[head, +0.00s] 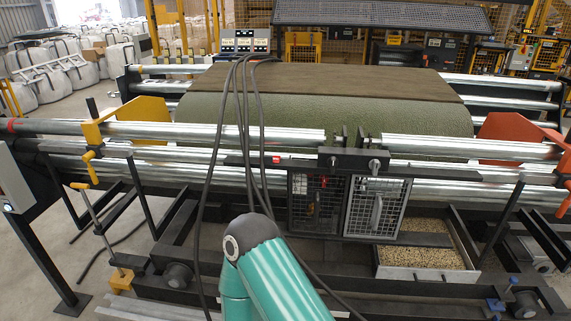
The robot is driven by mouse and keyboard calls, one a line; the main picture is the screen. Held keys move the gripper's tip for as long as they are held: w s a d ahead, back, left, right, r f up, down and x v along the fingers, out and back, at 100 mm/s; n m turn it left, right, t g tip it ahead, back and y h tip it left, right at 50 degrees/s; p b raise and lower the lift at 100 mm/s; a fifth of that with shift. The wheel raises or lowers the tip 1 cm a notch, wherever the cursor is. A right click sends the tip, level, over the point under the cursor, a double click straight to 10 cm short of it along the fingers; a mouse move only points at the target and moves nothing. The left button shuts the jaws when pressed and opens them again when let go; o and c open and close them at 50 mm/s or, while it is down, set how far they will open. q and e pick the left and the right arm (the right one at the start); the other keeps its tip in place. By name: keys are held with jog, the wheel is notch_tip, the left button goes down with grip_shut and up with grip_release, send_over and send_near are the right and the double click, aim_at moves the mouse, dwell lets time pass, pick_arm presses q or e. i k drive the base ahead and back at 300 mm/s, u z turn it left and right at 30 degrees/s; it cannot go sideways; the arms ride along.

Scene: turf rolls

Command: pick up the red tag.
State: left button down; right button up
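A small red piece with a pale mark, which looks like the red tag (276,159), lies on the narrow black ledge (240,161) in front of the steel rollers, near the middle of the head view. Dark cables hang just to its left. A teal arm link of mine with a dark grey joint rises from the bottom centre, below and apart from the red piece. Neither of my grippers shows.
A turf roll (330,112) with a brown sheet lies behind the front rollers (450,148). Two mesh cages (376,207) hang right of centre, above a grain tray (428,274). A yellow guard (137,114) and an orange guard (510,130) flank the rollers.

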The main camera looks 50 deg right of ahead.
aim_at(268, 159)
jog(key=z, duration=0.9)
jog(key=i, duration=0.75)
jog(key=z, duration=0.15)
